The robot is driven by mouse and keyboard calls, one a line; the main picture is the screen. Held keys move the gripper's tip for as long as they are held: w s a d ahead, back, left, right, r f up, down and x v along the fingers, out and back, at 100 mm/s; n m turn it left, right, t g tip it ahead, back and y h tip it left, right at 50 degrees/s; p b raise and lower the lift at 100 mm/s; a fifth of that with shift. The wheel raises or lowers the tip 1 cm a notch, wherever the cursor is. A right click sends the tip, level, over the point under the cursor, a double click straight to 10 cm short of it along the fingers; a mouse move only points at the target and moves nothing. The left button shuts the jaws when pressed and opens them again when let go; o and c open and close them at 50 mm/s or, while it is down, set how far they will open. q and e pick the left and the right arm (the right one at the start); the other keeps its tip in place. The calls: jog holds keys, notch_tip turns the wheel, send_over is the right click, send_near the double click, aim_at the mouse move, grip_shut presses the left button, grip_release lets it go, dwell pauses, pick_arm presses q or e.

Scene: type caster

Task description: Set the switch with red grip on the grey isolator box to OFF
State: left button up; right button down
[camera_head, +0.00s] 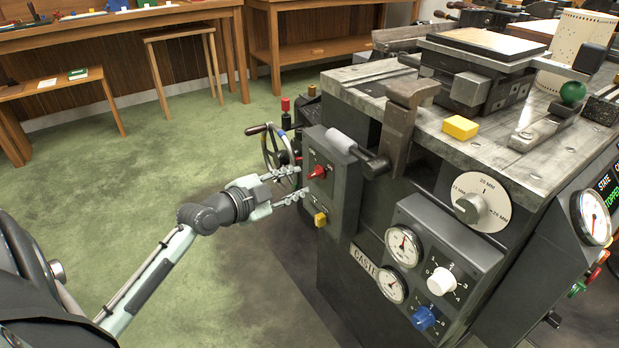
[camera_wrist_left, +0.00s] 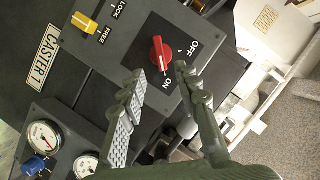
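The grey isolator box (camera_head: 342,203) is on the left side of the caster machine. Its red-grip switch (camera_head: 317,172) is on the face towards my left gripper. In the left wrist view the red grip (camera_wrist_left: 160,54) points roughly at the ON label, with the OFF label to its right. My left gripper (camera_head: 304,181) is open, its fingertips close to the box face by the red switch. In the left wrist view the two fingers (camera_wrist_left: 158,75) are spread around the lower part of the grip. I cannot tell whether they touch it. My right gripper is out of view.
A yellow switch (camera_head: 320,219) marked LOCK and FREE sits lower on the same box (camera_wrist_left: 86,24). A grey-handled lever (camera_head: 357,150) juts out above the box, and a handwheel (camera_head: 275,152) is behind the gripper.

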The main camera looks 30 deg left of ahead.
aim_at(312, 175)
pick_arm(q)
jog(key=x, duration=0.4)
jog(key=shift+w+a, duration=0.25)
jog(key=shift+w+d+f, duration=0.15)
jog(key=shift+w+f, duration=0.15)
jog(key=shift+w, duration=0.35)
grip_shut()
